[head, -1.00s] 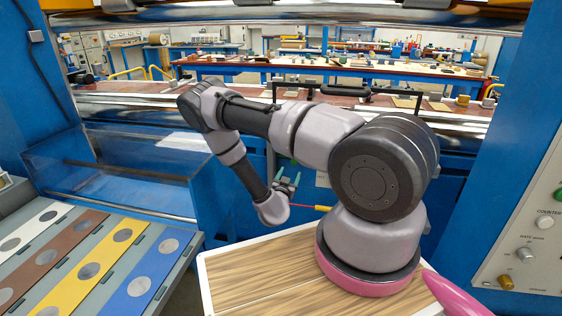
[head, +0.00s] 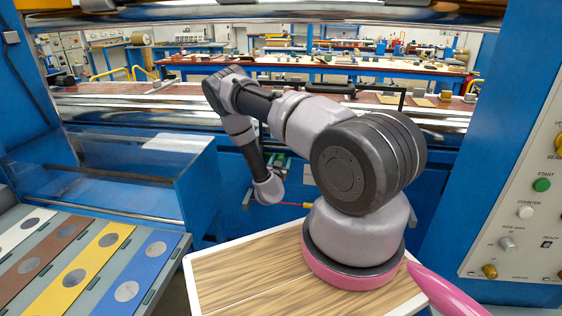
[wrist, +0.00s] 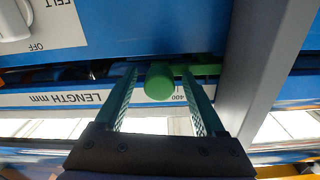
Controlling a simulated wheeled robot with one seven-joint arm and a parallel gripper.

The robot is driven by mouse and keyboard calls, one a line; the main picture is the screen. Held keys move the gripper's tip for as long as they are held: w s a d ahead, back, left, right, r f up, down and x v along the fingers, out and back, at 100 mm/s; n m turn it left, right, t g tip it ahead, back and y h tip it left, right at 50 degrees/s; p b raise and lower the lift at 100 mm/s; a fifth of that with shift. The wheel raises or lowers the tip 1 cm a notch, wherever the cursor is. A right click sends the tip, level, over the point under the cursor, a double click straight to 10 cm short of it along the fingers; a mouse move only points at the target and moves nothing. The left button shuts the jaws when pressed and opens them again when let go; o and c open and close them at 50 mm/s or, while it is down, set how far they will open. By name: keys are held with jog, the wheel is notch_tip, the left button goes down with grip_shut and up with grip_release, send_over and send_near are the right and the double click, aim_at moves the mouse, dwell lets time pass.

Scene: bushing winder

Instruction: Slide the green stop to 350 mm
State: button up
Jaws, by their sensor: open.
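The green stop (wrist: 159,82) shows in the wrist view as a round green knob on a green body at the length scale. The scale strip (wrist: 60,99) reads "LENGTH mm", upside down in this view, with a "400" mark just right of the knob. My gripper (wrist: 160,72) is open, with one teal finger on each side of the knob. I cannot tell whether either finger touches it. In the head view my gripper (head: 277,163) is small and low at the blue machine front, partly hidden by my wrist. The stop's exact reading cannot be told.
A grey upright bar (wrist: 254,70) stands close right of the fingers in the wrist view. A white panel (wrist: 45,25) with a switch marked "OFF" is at upper left. In the head view, a control panel (head: 520,215) is right and a rack of coloured strips (head: 80,270) left.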

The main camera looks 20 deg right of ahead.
grip_shut()
dwell(1.4)
